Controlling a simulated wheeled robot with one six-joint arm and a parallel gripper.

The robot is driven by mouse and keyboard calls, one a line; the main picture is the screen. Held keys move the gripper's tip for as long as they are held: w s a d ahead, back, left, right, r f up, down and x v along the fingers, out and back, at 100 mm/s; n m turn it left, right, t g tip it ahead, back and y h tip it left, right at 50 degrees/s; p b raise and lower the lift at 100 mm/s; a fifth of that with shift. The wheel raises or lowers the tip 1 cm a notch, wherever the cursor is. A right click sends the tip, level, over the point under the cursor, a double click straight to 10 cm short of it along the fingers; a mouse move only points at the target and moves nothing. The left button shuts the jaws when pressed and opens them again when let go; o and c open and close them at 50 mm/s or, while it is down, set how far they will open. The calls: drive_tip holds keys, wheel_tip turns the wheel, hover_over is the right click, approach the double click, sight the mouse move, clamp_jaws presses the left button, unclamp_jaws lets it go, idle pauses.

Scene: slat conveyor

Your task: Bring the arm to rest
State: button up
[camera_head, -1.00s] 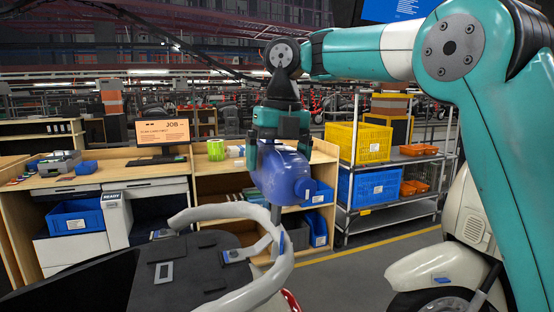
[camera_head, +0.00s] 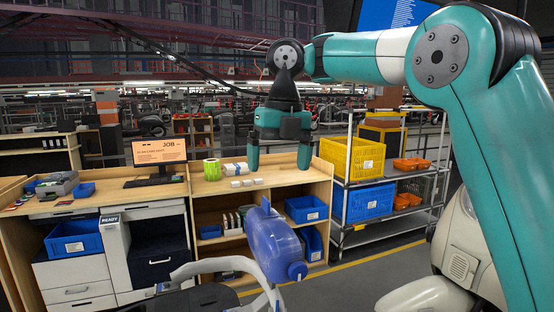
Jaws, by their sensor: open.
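My gripper (camera_head: 279,165) hangs from the teal arm in the upper middle of the picture, its two fingers pointing down and spread apart with nothing between them. A blue bottle-like part (camera_head: 277,245) is below the gripper, apart from the fingertips. It stands tilted by the pale curved frame (camera_head: 215,266) at the bottom. What holds the blue part up is not clear from this view.
A wooden workbench (camera_head: 225,184) with a monitor (camera_head: 160,152) and small boxes stands behind. A metal rack (camera_head: 338,205) with a yellow crate (camera_head: 355,157) and a blue bin (camera_head: 366,199) is to the right. A pale scooter (camera_head: 461,235) stands at the lower right.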

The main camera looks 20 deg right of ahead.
drive_tip(key=s+a+f+m+y+b, duration=0.1)
drive_tip(key=s+a+f+m+b, duration=0.1)
drive_tip(key=s+f+m+b, duration=0.6)
drive_tip(key=s+a+f+m+y+b, duration=0.2)
drive_tip(key=s+f+m+b, duration=0.6)
drive_tip(key=s+f+m, duration=1.1)
wheel_tip(320, 180, down, 3)
drive_tip(key=shift+a+f+m+b, duration=0.1)
drive_tip(key=shift+a+m+b, duration=0.25)
drive_tip(key=shift+a+m, duration=0.5)
drive_tip(key=shift+d, duration=0.15)
